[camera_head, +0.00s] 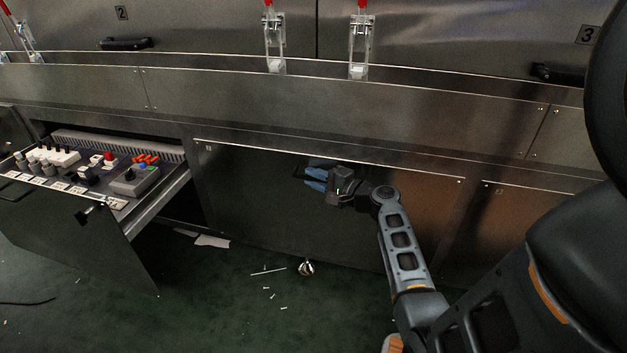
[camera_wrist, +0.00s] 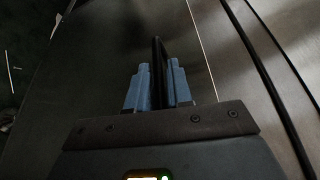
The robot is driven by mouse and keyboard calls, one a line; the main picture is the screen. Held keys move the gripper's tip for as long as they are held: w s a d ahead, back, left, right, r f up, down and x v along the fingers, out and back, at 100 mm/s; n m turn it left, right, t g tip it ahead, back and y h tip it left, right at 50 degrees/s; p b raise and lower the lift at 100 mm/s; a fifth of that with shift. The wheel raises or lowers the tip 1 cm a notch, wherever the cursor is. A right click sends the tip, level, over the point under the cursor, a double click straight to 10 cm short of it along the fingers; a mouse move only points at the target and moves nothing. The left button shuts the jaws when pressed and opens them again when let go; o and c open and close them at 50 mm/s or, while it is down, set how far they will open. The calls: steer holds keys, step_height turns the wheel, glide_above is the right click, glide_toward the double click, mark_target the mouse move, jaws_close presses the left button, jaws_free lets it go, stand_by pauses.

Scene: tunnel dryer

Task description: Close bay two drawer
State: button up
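The middle drawer front (camera_head: 250,200), a wide dark metal panel under the curved housing, looks flush or nearly flush with the cabinet. Its small label is unreadable. My gripper (camera_head: 314,179), with blue fingers, is at this drawer's dark handle near the panel's upper middle. In the wrist view, the black handle (camera_wrist: 159,72) stands between the two fingertips (camera_wrist: 157,88), which look closed on it. In the head view the handle is mostly hidden by the fingers.
An open drawer (camera_head: 150,205) at left holds several switches and connectors. The number 2 plate (camera_head: 121,13) is above left, the number 3 plate (camera_head: 589,35) above right. A shiny round object (camera_head: 306,268) and scraps lie on the green floor (camera_head: 230,310).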

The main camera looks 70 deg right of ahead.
steer(key=shift+o, duration=1.3)
steer(key=shift+a, duration=0.1)
steer(key=p+v, duration=0.2)
steer(key=v, duration=0.5)
steer(key=shift+s, duration=0.35)
steer(key=shift+a, duration=0.15)
